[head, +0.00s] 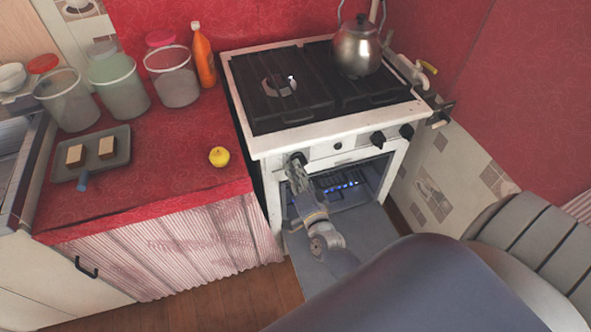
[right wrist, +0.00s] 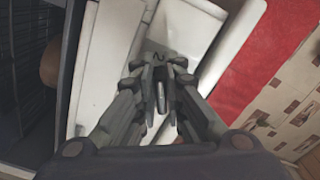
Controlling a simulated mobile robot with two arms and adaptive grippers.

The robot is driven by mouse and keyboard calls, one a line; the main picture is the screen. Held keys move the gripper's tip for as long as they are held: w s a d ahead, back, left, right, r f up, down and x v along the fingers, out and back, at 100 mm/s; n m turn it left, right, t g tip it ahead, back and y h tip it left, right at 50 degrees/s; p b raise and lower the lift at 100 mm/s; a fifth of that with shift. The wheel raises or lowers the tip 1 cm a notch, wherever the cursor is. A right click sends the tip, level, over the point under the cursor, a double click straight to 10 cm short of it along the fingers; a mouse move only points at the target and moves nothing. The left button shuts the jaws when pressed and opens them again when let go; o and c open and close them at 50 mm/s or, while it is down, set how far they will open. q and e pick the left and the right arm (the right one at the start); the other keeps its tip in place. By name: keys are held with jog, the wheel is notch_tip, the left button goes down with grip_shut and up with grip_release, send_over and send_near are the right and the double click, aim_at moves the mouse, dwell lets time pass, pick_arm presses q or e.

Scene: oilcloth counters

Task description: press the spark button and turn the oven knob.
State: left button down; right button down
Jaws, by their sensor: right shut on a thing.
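My right gripper (head: 298,176) is at the left end of this panel, shut on a dark knob (head: 297,157). Its fingers hide most of that knob. I cannot tell which knob belongs to the oven. The oven is open and blue lights, like flames, show inside (head: 345,186). My left gripper is out of view.
A kettle (head: 357,52) stands on the black hob grate (head: 300,112). The left counter (head: 160,190) holds a yellow fruit (head: 219,156), an orange bottle (head: 204,60), several tubs and a grey tray (head: 121,160). The lowered oven door (head: 375,232) juts out below the panel.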

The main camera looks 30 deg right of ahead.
dwell(0.3)
jog(key=shift+r, duration=0.1)
jog(key=c, duration=1.7)
grip_release()
jog(key=v, duration=1.2)
